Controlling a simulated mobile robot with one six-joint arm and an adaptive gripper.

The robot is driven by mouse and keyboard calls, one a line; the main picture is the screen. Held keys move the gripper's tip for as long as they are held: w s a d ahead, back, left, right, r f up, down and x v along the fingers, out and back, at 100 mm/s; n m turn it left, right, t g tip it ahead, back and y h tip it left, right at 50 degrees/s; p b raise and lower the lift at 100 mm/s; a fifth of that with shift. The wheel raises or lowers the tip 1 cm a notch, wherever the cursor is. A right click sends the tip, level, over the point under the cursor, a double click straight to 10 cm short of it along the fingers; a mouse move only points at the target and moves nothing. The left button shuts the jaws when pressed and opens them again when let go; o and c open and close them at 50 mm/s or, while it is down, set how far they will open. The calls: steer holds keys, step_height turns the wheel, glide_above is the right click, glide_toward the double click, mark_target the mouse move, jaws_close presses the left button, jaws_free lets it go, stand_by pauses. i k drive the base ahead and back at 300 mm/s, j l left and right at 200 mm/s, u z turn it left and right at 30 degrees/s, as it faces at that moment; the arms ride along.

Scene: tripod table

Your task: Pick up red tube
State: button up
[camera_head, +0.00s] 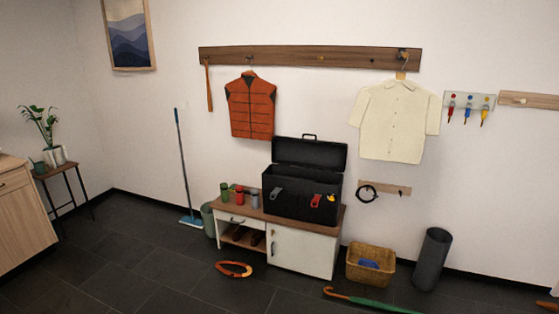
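A small upright red cylinder (239,195), which looks like the red tube, stands on the wooden top of the low white bench cabinet (301,254). A green cylinder (224,192) stands just left of it and a grey one (255,200) just right of it. The three are close together, and details of the red one are too small to tell. My gripper is not in view.
An open black toolbox (290,201) stands right of the cylinders. An orange ring-like object (233,269) lies on the floor before the bench. A wicker basket (370,266) and a green umbrella (370,301) are at right. Floor at the left front is clear.

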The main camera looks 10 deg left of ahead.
mark_target(239, 190)
steer(key=i+j+u, duration=0.1)
steer(key=i+j, duration=0.2)
steer(key=i+j+u, duration=0.15)
steer(key=i+j, duration=0.15)
steer(key=i, duration=0.2)
steer(key=i+j+u, duration=0.1)
steer(key=i, duration=0.3)
steer(key=i+j+u, duration=0.15)
steer(key=i+j, duration=0.15)
steer(key=i, duration=0.15)
